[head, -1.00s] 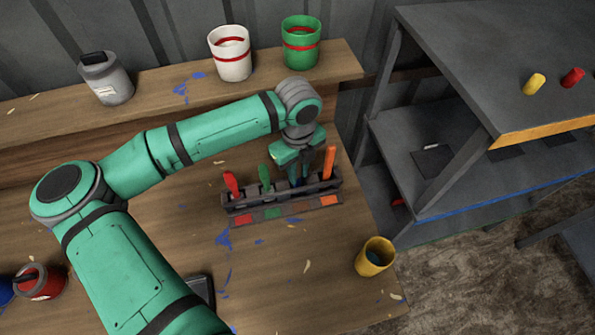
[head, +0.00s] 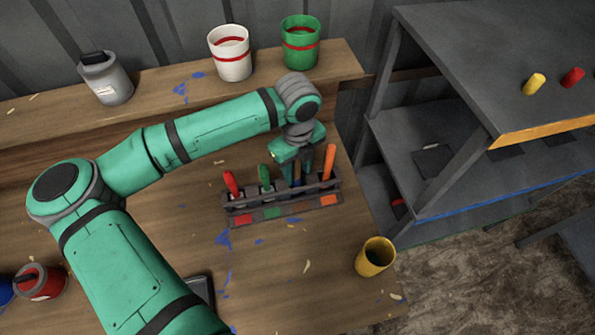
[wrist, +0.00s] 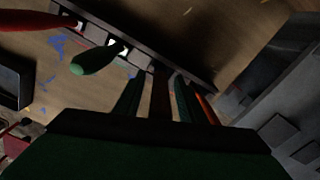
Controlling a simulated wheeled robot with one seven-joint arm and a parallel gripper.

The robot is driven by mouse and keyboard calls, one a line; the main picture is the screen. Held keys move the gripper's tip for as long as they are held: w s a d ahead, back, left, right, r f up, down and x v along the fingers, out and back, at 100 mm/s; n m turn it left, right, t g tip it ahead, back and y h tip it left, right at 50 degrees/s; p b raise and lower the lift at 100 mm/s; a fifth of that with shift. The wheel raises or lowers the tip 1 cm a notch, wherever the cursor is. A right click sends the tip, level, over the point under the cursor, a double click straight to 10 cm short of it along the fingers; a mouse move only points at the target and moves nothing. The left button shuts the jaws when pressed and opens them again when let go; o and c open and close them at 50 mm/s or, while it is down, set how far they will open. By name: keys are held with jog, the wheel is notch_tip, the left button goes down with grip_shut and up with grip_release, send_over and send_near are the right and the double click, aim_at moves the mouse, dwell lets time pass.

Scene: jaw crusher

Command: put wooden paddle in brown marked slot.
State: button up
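The dark slotted rack (head: 240,208) stands on the wooden bench with colour patches along its front. My gripper (head: 298,176) is over the rack, between the green and orange handles. In the wrist view a brown strip, seemingly the wooden paddle (wrist: 161,92), stands between my two fingers (wrist: 158,88), its lower end at the rack. Narrow gaps show beside it, so the gripper looks open around it. In the head view the paddle is mostly hidden by the fingers. The brown mark is hard to make out against the wood, between the green patch (head: 271,213) and the orange patch (head: 329,201).
A red handle (head: 231,183), a green handle (head: 265,176) and an orange handle (head: 329,160) stand in the rack. A yellow cup (head: 375,257) is near the bench's right edge. White and green pots stand on the back ledge. Grey shelving is at the right.

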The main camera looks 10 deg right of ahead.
notch_tip(320, 180, up, 11)
jog(key=shift+f, duration=0.1)
dwell(0.3)
dwell(0.4)
